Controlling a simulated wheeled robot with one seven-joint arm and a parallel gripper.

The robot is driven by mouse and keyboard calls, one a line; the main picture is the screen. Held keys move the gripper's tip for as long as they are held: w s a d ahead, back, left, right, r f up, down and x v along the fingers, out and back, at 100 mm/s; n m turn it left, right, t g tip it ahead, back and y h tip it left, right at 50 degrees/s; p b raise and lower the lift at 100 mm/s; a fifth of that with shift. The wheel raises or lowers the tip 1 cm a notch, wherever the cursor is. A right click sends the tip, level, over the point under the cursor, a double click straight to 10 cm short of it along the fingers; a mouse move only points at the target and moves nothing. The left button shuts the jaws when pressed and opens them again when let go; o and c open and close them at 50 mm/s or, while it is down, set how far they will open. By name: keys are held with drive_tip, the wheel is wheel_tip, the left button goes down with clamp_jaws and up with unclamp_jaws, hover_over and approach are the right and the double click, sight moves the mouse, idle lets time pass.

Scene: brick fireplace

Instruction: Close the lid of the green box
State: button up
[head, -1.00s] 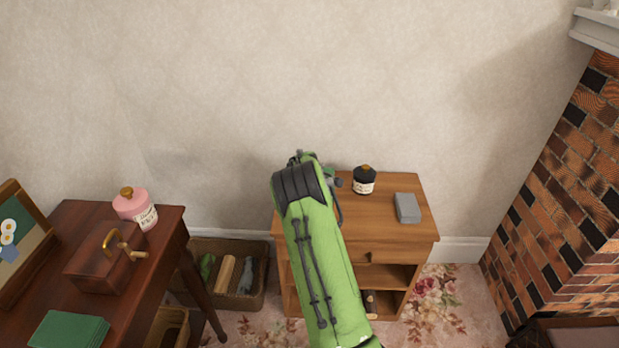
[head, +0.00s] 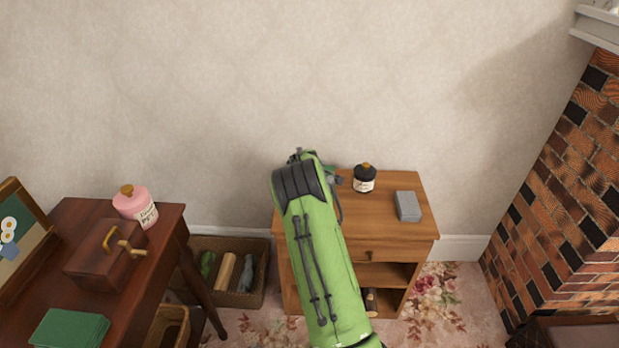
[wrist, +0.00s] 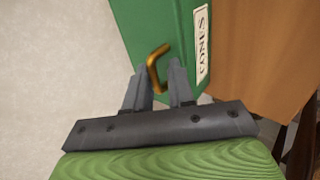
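The green box shows in the wrist view as a green surface (wrist: 170,25) with a white label reading "COINS" (wrist: 203,40) and a brass handle (wrist: 157,66). In the head view my arm hides nearly all of it; a small green bit (head: 331,172) shows beside the arm on the small cabinet. I cannot tell the lid's angle. My gripper (wrist: 160,68) is open, its two fingers apart, with the brass handle at the tips between them. I cannot tell if they touch it.
A black jar (head: 365,180) and a grey block (head: 407,206) stand on the small wooden cabinet (head: 385,225), right of my arm. The wall is close behind. A dark table (head: 75,215) with a pink jar (head: 137,208) is at left, the brick fireplace (head: 570,190) at right.

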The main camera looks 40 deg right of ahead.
drive_tip(key=shift+s+a+f, duration=0.15)
drive_tip(key=shift+s+f, duration=0.1)
drive_tip(key=shift+f, duration=0.4)
drive_tip(key=p+v, duration=0.4)
drive_tip(key=v, duration=1.2)
drive_tip(key=shift+w+r, duration=0.3)
drive_tip(key=shift+r, duration=0.2)
